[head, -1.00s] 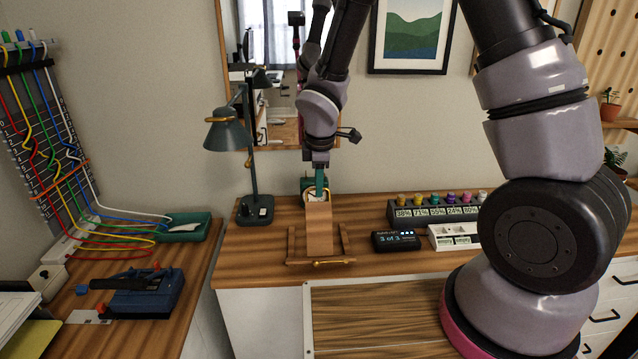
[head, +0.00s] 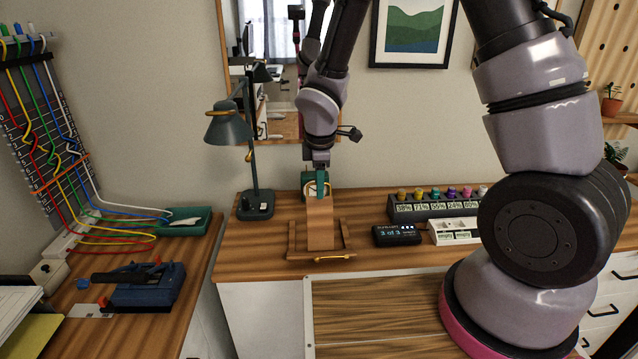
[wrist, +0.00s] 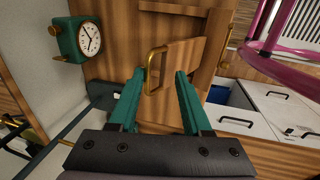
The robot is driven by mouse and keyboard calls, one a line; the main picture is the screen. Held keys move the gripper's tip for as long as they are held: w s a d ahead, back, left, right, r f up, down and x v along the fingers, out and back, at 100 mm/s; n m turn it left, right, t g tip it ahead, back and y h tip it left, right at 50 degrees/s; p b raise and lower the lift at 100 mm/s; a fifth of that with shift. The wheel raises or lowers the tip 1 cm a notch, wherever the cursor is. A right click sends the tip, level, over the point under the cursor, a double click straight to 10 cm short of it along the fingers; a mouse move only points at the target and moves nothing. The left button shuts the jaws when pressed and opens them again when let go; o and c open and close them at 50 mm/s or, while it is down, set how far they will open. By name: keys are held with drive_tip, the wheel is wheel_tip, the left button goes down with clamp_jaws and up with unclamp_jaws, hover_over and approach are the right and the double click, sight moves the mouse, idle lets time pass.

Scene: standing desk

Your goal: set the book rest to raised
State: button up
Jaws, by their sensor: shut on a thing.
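The book rest is a wooden panel (head: 320,225) on a low wooden frame (head: 291,240) on the desk. In the head view the panel looks tilted up, its upper end just under my gripper (head: 318,185). In the wrist view the panel (wrist: 184,62) carries a brass handle (wrist: 150,72), which lies between the teal fingertips of my gripper (wrist: 160,75). My gripper is shut on this handle; the exact contact is hard to see. The panel's support underneath is hidden.
A green clock (head: 308,181) stands behind the rest and a lamp (head: 228,125) to its left. A small black display (head: 397,235) and a row of coloured knobs (head: 437,193) are on the right.

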drive_tip(key=shift+d, duration=0.1)
idle(0.4)
drive_tip(key=shift+r, duration=0.2)
drive_tip(key=v, duration=1)
drive_tip(key=shift+r, duration=0.25)
drive_tip(key=s+d+r+m+t+y, duration=0.1)
drive_tip(key=s+d+r+m+t, duration=0.1)
drive_tip(key=s+d+r+m, duration=0.4)
drive_tip(key=s+d+r+m+t+y, duration=0.1)
drive_tip(key=s+d+r+m+t, duration=0.1)
drive_tip(key=s+d+r+m, duration=0.5)
drive_tip(key=d+r+m, duration=0.6)
drive_tip(key=r+m, duration=0.2)
drive_tip(key=m, duration=0.1)
drive_tip(key=shift+s+d+r+t, duration=0.15)
drive_tip(key=shift+d+r+t, duration=0.2)
drive_tip(key=shift+d+t, duration=0.05)
